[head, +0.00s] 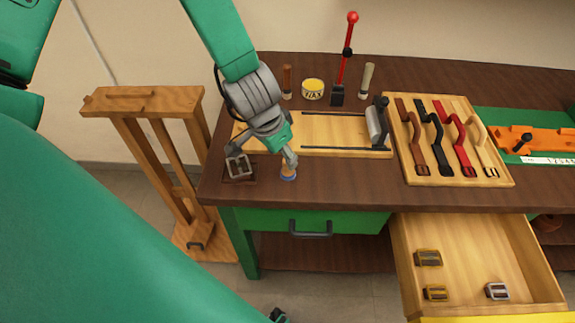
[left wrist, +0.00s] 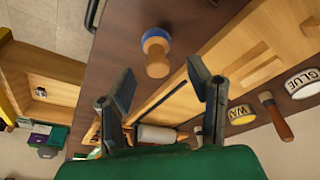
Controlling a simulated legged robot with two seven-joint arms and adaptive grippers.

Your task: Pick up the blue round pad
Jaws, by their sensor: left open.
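The blue round pad (head: 288,176) stands on the brown bench top near its front edge, with a wooden knob on top; its blue rim shows at the base. In the left wrist view the pad (left wrist: 158,34) is at the upper middle, with its knob pointing toward the camera. My left gripper (head: 264,158) is low over the bench, its fingers spread wide and empty. In the head view one finger is close to the knob and partly covers it. In the left wrist view the knob appears between and beyond the fingertips (left wrist: 160,80).
A metal buckle (head: 238,167) lies left of the pad. Behind are a wooden board (head: 335,137), a wax tin (head: 313,89) and a red-handled lever (head: 345,60). A strap tray (head: 400,171) stands right. An open drawer (head: 470,260) holds buckles.

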